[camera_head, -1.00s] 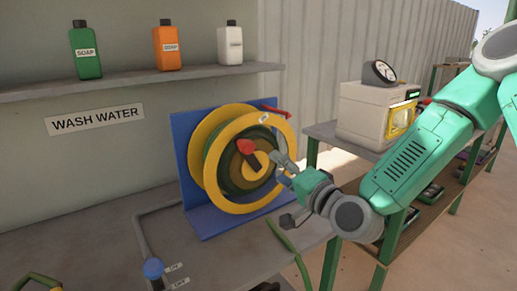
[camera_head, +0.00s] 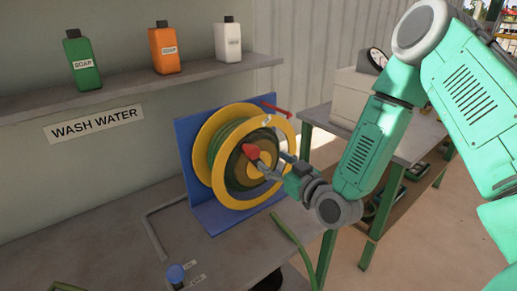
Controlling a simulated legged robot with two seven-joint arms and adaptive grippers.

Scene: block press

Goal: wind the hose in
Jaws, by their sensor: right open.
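The hose reel (camera_head: 205,167) has yellow flanges and stands on a blue bracket (camera_head: 184,135) on the grey bench. Green hose (camera_head: 228,142) is wound on its drum. A red crank knob (camera_head: 251,151) sticks out from the reel's front face. A loose length of green hose (camera_head: 291,243) runs over the bench's right edge and hangs down. My right gripper (camera_head: 270,160) is open in front of the reel, just right of the red knob. Whether a finger touches the knob I cannot tell. My left gripper is not in view.
A blue tap knob (camera_head: 176,273) with small labels is at the bench front. A red lever (camera_head: 275,109) sits atop the reel bracket. A second table (camera_head: 318,117) with a beige machine is at right.

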